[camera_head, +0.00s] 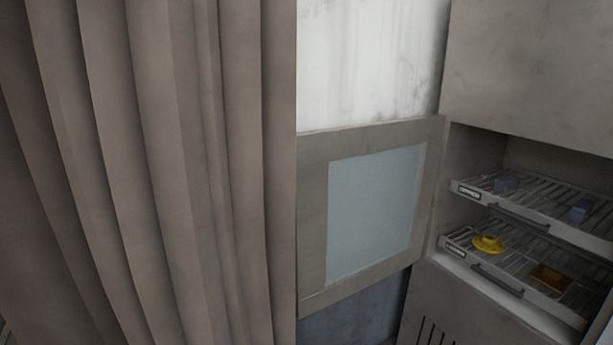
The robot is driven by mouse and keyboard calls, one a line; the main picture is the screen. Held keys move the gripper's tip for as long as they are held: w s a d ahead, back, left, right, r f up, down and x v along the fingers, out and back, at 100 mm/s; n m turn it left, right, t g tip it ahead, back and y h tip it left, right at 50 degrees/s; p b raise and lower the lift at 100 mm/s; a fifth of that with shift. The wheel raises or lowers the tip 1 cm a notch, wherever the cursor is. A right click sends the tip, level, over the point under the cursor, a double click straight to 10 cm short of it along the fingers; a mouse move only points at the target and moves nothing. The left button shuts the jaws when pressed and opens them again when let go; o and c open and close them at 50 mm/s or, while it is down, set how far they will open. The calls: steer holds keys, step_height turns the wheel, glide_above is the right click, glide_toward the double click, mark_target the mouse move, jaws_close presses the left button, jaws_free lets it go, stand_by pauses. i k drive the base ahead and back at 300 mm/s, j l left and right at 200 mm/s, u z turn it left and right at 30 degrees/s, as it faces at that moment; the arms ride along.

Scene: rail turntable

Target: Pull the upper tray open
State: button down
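The upper tray (545,222) is a grey slatted rack at the right, inside an open cabinet. It has a dark bar handle (520,216) and a small label plate on its front edge. Two blue-grey blocks (507,182) (581,210) sit on it. Its front edge lies near the cabinet opening; how far it is pulled out is hard to tell. Its right end is cut off by the picture edge. My gripper is not in view.
A lower tray (462,254) with its own handle (497,281) holds a yellow round object (488,244) and an orange-brown box (551,277). The cabinet's glass-paned door (310,225) stands open to the left. A brown curtain (150,170) fills the left side.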

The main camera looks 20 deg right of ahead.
mark_target(600, 246)
steer(key=i+j+z, duration=0.1)
steer(key=z, duration=0.35)
steer(key=j+z, duration=0.1)
steer(key=z, duration=0.35)
steer(key=i+j+z, duration=0.1)
steer(key=z, duration=0.4)
steer(key=j+z, duration=0.2)
steer(key=z, duration=0.25)
steer(key=j+z, duration=0.15)
steer(key=z, duration=0.3)
steer(key=j+z, duration=0.15)
steer(key=z, duration=0.3)
